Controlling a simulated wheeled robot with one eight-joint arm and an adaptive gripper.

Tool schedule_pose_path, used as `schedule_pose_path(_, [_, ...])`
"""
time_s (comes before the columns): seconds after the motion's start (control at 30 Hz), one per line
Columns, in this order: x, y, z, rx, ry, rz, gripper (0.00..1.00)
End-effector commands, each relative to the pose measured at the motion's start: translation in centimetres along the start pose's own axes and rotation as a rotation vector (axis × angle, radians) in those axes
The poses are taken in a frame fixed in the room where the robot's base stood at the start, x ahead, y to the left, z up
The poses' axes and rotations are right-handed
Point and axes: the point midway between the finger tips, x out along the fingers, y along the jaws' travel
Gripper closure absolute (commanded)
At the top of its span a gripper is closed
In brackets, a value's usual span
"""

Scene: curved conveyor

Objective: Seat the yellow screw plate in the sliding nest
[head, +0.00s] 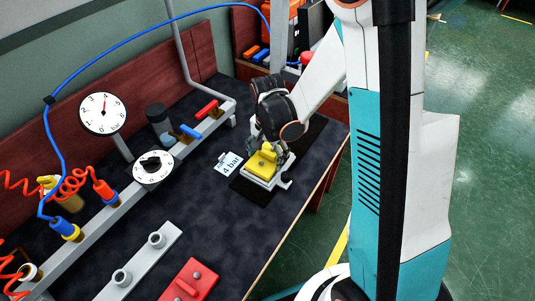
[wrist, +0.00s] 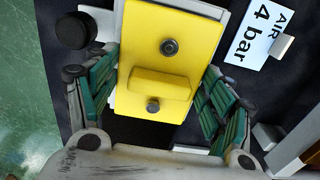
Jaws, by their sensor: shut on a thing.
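The yellow screw plate (head: 261,163) shows at the work spot in the head view, with a raised block and two dark screws clear in the wrist view (wrist: 172,25). My gripper (head: 272,152) is shut on it, with a teal-padded finger along each side edge in the wrist view (wrist: 160,95). The pale sliding nest (head: 264,182) lies under the plate, and its light edges show beside the plate in the wrist view (wrist: 98,16). A black knob (wrist: 76,31) stands at its side. I cannot tell whether the plate rests fully down in the nest.
An "AIR 4 bar" card (head: 229,163) lies beside the nest. A grey rail with a white dial (head: 153,167) and a gauge (head: 103,113) runs along the bench. A red block (head: 188,281) and a grey bar with pegs (head: 140,262) lie nearer. Dark bench top between is clear.

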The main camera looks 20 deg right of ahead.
Motion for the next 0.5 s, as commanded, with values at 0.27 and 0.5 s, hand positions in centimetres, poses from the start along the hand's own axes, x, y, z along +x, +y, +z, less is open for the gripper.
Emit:
schedule_pose_path(0.27, [0.72,0.00,0.00,0.000,0.000,0.000,0.60])
schedule_pose_path(0.5, [1.09,0.00,0.00,0.000,0.000,0.000,0.19])
